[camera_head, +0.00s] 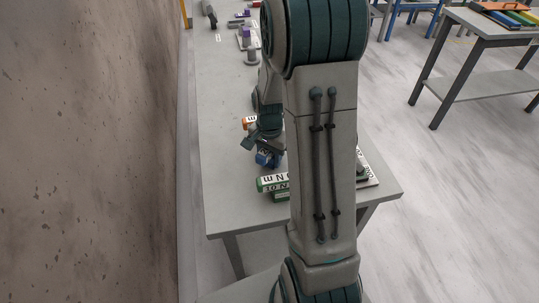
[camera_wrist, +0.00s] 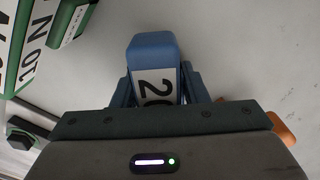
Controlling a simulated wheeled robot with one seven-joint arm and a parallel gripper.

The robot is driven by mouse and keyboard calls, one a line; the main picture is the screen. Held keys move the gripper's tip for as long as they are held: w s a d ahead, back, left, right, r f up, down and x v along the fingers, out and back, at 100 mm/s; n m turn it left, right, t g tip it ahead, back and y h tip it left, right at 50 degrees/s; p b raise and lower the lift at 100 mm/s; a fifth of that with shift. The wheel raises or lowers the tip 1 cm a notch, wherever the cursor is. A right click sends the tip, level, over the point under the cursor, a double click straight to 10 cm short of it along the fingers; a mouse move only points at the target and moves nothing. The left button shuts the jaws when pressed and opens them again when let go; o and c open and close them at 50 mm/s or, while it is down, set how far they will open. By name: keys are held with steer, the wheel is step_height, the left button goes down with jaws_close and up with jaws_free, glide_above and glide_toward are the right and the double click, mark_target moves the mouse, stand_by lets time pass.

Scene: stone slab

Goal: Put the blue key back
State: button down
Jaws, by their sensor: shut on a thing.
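The blue key (camera_wrist: 152,48) is in my gripper (camera_wrist: 157,82) in the wrist view. It is a blue block with a white label that reads 20, partly hidden by the gripper. My gripper is shut on it. In the head view my gripper (camera_head: 264,148) is low over the grey slab, and the blue key (camera_head: 268,159) shows below it. I cannot tell whether the key touches the slab. Green keys (camera_head: 272,184) marked in N m lie just in front of it, and also show at the upper left of the wrist view (camera_wrist: 27,40).
An orange-ended piece (camera_head: 249,121) lies behind my gripper, and orange shows at the right of the wrist view (camera_wrist: 283,126). A pale board (camera_head: 371,178) is partly hidden by my arm. Grey and purple items (camera_head: 247,38) stand at the far end. The slab's left middle (camera_head: 222,130) is clear.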

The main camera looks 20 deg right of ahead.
steer(key=shift+f, duration=0.1)
steer(key=c, duration=0.8)
jaws_free()
steer(key=shift+c, duration=0.2)
step_height(320, 180, up, 12)
steer(key=shift+r, duration=0.1)
steer(key=s+a+r+n+t, duration=0.1)
steer(key=s+a+n, duration=0.3)
steer(key=s, duration=0.4)
steer(key=s+a+r+n+t, duration=0.2)
steer(key=s+a+r+n, duration=0.2)
steer(key=s+n, duration=0.3)
steer(key=shift+s+a+r, duration=0.15)
steer(key=shift+s+a, duration=0.2)
steer(key=shift+s, duration=0.05)
